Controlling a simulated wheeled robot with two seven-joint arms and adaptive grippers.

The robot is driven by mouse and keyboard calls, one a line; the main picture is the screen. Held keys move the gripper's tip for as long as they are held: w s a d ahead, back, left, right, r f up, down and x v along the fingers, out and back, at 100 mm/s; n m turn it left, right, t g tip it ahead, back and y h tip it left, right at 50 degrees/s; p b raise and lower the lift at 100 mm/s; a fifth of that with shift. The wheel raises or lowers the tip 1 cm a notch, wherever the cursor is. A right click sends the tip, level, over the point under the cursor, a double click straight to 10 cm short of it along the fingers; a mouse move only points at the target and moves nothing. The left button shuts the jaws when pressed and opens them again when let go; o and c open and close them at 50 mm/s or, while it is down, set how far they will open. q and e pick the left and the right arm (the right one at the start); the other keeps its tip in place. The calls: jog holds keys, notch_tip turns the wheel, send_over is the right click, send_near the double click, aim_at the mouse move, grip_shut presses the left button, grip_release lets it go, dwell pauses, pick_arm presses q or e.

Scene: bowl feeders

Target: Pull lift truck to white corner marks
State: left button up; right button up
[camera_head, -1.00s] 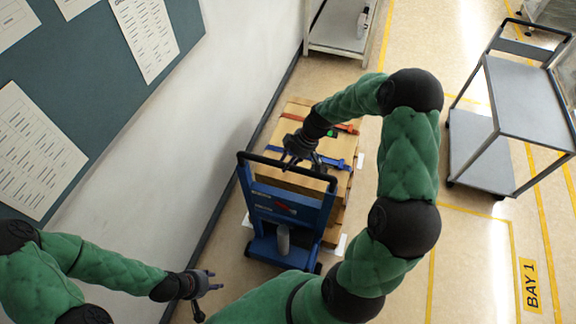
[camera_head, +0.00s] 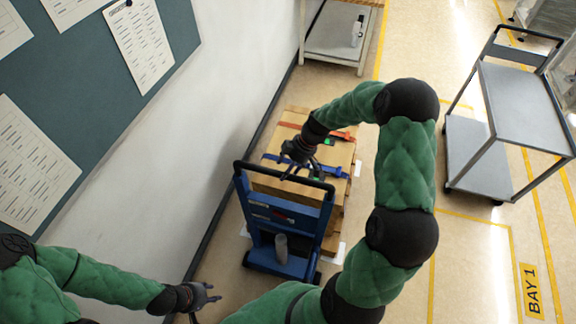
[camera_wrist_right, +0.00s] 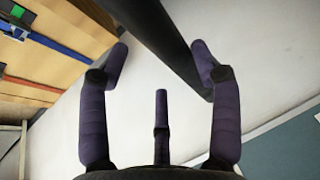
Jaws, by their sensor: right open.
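The blue lift truck (camera_head: 288,218) stands on the floor near the wall, with a black handle bar (camera_head: 262,168) across its top. My right gripper (camera_head: 301,172) is over the right half of this bar. In the right wrist view, the dark bar (camera_wrist_right: 165,35) runs diagonally between the spread fingers (camera_wrist_right: 160,60); I cannot tell whether they touch it. My left gripper (camera_head: 212,297) is open and empty, low and left of the truck. White corner marks show on the floor at the truck's right front (camera_head: 338,254) and beside the load (camera_head: 357,168). Others are mostly hidden.
A strapped wooden load (camera_head: 340,150) sits behind the truck's frame. The wall (camera_head: 215,110) with its notice board is close on the left. A shelf (camera_head: 335,40) stands at the back, a grey cart (camera_head: 522,110) at the right. The floor before the cart is clear.

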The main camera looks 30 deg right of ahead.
jog(key=v, duration=1.2)
jog(key=shift+s, duration=0.1)
